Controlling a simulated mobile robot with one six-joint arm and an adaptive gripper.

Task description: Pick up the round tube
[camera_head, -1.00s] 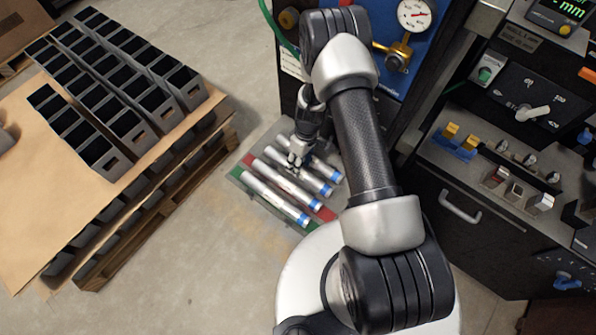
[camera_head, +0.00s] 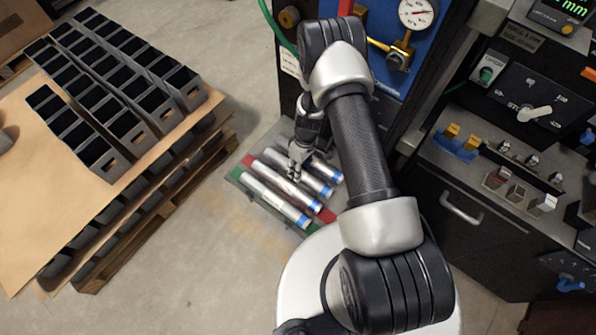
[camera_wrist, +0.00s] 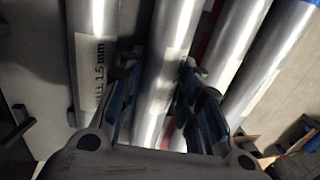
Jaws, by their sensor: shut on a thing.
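Several silver round tubes with blue end bands lie side by side on a low red and green surface (camera_head: 235,174) in the head view. The front tube (camera_head: 272,198) lies clear of my gripper (camera_head: 294,178), which reaches down over the row near its middle. In the wrist view, my gripper (camera_wrist: 160,88) has its fingers on both sides of one tube (camera_wrist: 168,55) and is shut on it. That tube has a pale label. A tube marked 1.5 mm (camera_wrist: 95,60) lies to its left, and other tubes (camera_wrist: 232,50) to its right. The fingers hide part of the held tube.
A pallet with a cardboard sheet (camera_head: 40,210) and rows of dark open boxes (camera_head: 105,160) stands at left. A machine cabinet with a drawer handle (camera_head: 461,210) and controls stands at right. Bare floor (camera_head: 190,250) lies between the pallet and the tubes.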

